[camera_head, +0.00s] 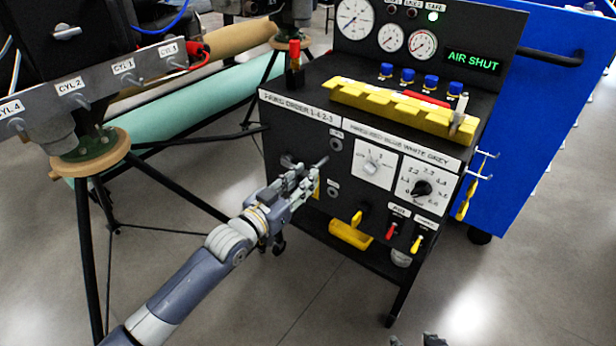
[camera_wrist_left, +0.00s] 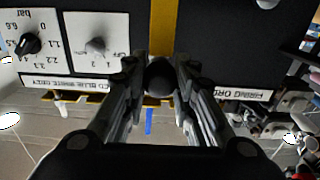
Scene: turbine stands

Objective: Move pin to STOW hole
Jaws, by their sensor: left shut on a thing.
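My left gripper (camera_head: 308,176) is at the left part of the black cart's front panel. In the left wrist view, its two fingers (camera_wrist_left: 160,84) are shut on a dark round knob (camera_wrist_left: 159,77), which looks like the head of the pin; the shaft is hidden. A yellow strip (camera_wrist_left: 163,35) on the panel lies behind the knob. To the right of the gripper in the head view are two round fittings, an upper one (camera_head: 335,144) and a lower one (camera_head: 333,190). Their small labels are too blurred to read, so I cannot tell which is STOW. Grey tips at the bottom edge may be my right gripper.
The cart panel has a white selector dial (camera_head: 373,164), a black regulator knob (camera_head: 421,188) and red and yellow valve levers below. A yellow rack (camera_head: 390,100) lies on top. Stand legs (camera_head: 90,250) are at left. Open floor lies in front.

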